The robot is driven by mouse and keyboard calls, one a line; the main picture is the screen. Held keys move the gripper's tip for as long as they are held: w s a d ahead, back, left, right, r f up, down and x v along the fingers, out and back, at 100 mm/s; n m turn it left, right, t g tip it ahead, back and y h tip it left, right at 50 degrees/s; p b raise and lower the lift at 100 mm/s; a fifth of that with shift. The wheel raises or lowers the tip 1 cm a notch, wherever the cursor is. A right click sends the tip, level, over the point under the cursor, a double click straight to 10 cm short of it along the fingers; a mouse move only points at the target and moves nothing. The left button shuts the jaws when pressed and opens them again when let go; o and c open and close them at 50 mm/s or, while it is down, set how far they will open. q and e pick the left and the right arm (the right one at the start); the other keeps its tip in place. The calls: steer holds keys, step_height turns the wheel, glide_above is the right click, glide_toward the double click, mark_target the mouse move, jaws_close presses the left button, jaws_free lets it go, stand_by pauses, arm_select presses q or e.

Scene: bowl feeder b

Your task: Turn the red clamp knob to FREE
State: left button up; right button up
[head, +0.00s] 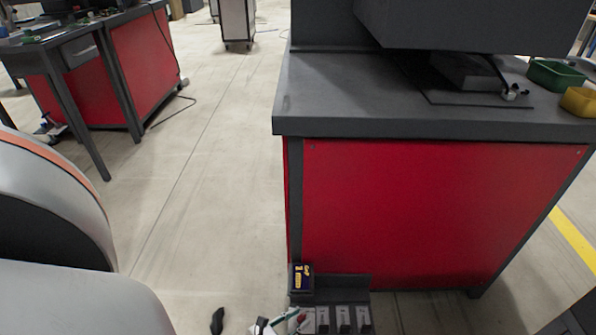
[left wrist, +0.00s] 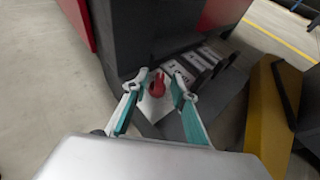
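The red clamp knob (left wrist: 157,86) sits on a light plate in the left wrist view, its pointed end up. My left gripper (left wrist: 160,80) is open, with its two teal fingers apart on either side of the knob and a visible gap at each side. I cannot tell how deep the fingertips reach around it. In the head view my left gripper (head: 282,322) shows small at the bottom edge, with a bit of red beside it. Any FREE marking is too small to read.
A dark panel with several pale-labelled blocks (head: 343,318) stands beside the knob, below a red-sided workbench (head: 430,210). A black box with yellow print (head: 301,279) is at the panel's left. A yellow object (left wrist: 267,115) is at right in the wrist view.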

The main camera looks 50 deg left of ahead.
arm_select(q)
jaws_close()
steer(key=shift+d+n+y, duration=0.25)
steer(key=shift+n+y, duration=0.45)
steer(key=shift+y, duration=0.1)
steer(key=shift+n+g+y, duration=0.5)
steer(key=shift+n+y, duration=0.3)
steer(key=shift+y, duration=0.1)
jaws_free()
steer(key=shift+r, duration=0.1)
step_height(320, 180, up, 10)
